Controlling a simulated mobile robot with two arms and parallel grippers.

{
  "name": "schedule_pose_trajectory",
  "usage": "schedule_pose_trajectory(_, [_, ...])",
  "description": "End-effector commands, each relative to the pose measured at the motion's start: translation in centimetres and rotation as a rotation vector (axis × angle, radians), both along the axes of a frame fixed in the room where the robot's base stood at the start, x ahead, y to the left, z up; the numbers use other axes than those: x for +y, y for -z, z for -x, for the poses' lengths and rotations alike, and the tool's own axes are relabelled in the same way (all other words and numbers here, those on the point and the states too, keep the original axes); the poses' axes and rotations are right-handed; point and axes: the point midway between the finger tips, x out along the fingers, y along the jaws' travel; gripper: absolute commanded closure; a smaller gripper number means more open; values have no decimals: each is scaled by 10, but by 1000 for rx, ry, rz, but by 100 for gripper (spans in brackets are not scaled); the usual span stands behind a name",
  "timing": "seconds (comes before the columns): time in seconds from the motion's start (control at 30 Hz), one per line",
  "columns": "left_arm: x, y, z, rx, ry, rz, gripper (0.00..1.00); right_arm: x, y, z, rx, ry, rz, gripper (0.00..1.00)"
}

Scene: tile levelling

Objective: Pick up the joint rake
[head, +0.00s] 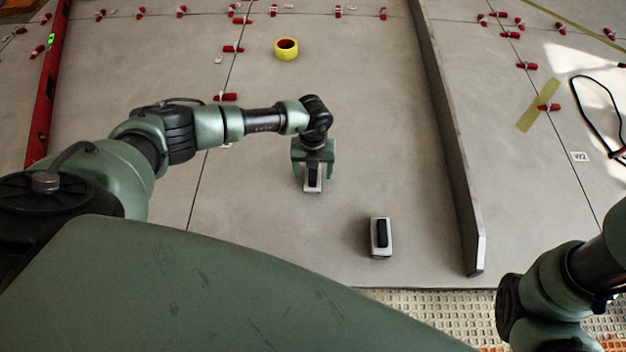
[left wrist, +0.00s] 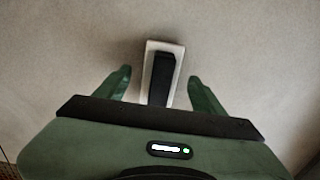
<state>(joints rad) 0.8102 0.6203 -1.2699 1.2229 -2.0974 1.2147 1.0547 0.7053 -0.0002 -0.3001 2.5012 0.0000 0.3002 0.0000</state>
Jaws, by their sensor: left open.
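Two small pale blocks with black grips on top lie on the large grey tile; I cannot tell for sure which is the joint rake. One block (head: 313,186) is under my left gripper (head: 313,174). The other block (head: 381,249) lies apart, nearer and to the right. My left gripper is open, pointing down, with one finger on each side of the first block. In the left wrist view this block (left wrist: 151,55) shows between the open fingers (left wrist: 160,78), with a gap on both sides; the gripper body hides its near end. My right gripper is out of view.
A long grey straightedge (head: 447,125) stands on the right. A red level (head: 48,95) lies at the far left. A yellow tape roll (head: 286,49) sits farther back. Red clips line the tile joints. A black cable (head: 592,112) lies at the right. The middle tile is mostly clear.

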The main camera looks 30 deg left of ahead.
Motion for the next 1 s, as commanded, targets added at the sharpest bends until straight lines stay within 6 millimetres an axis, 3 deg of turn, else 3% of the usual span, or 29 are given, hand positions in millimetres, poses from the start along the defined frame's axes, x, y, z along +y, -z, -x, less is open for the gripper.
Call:
schedule_pose_trajectory(0.03, [0, 13, 1, 1, 1, 0, 31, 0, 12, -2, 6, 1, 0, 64])
schedule_pose_trajectory(0.1, [0, 17, 1, 1, 1, 0, 31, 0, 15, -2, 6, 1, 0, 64])
schedule_pose_trajectory(0.4, [0, 17, 0, 0, 0, 1, 31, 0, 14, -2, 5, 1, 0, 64])
schedule_pose_trajectory(0.47, [0, 17, 0, 0, 0, 1, 45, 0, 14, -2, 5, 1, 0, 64])
schedule_pose_trajectory(0.63, [0, 17, 0, 0, 0, 1, 92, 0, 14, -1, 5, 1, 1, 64])
schedule_pose_trajectory(0.67, [0, 17, 0, 0, 0, 1, 97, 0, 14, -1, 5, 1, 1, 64])
schedule_pose_trajectory(1.0, [0, 11, 0, -1, 0, 2, 97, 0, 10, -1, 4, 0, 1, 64])
